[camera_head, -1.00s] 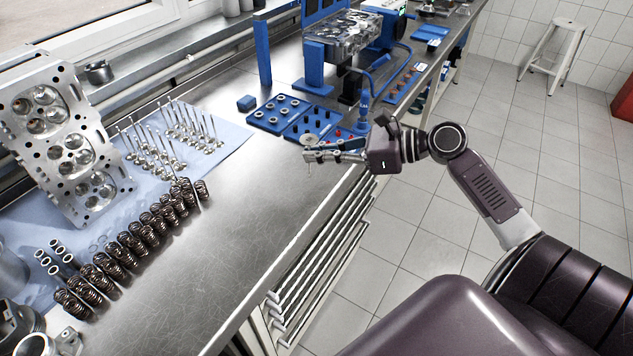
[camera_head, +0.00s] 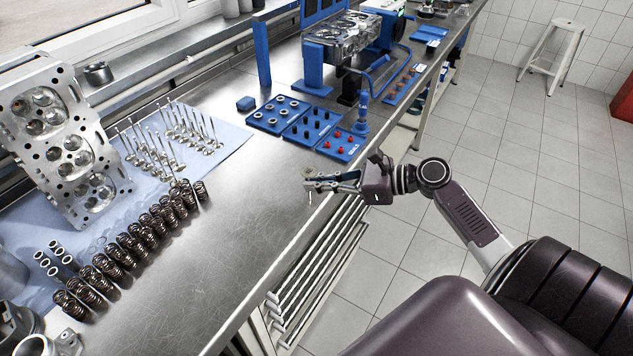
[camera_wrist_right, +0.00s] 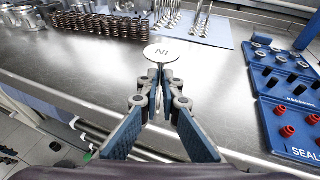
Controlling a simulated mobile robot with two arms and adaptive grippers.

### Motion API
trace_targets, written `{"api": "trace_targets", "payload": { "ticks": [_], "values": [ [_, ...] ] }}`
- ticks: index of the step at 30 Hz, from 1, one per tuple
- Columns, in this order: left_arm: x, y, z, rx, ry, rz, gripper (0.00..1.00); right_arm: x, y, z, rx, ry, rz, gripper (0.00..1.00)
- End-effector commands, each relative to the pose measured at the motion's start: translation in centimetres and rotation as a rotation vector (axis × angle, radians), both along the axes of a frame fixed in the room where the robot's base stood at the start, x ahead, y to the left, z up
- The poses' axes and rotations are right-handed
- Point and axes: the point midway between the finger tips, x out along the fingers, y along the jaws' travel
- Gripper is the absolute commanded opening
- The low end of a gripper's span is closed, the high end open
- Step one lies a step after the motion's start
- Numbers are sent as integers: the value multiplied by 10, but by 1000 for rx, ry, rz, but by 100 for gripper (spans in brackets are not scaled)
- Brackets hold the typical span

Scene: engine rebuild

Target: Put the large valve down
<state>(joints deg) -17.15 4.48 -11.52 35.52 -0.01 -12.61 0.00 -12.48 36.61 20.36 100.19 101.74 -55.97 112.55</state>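The large valve has a round, pale head marked "IN" (camera_wrist_right: 162,53), facing up in the right wrist view. My right gripper (camera_wrist_right: 158,88) is shut on the valve's stem just under the head. In the head view the right gripper (camera_head: 318,182) is over the bare front part of the steel workbench (camera_head: 240,225), near its edge. The valve's thin stem (camera_head: 309,198) points down below the fingers. I cannot tell whether its lower end touches the bench. My left gripper is not in view.
Blue trays (camera_head: 341,146) with seals and small parts lie behind the gripper. A cylinder head (camera_head: 66,140) stands at the left. The bench middle is clear.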

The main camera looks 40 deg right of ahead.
Motion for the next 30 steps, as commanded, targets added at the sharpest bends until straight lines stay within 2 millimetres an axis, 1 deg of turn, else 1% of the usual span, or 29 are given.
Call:
{"api": "trace_targets", "payload": {
  "ticks": [1,5,6,16,20,30],
  "values": [
    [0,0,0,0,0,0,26,0,0,-1,1,1,0,6],
    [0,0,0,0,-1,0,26,0,0,-1,1,1,0,21],
    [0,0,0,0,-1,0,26,0,0,-1,1,1,0,22],
    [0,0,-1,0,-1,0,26,-2,-1,2,0,1,0,22],
    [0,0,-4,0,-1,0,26,-14,-13,5,-1,3,-3,22],
    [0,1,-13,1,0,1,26,-63,-54,25,-1,3,-2,22]
  ]
}}
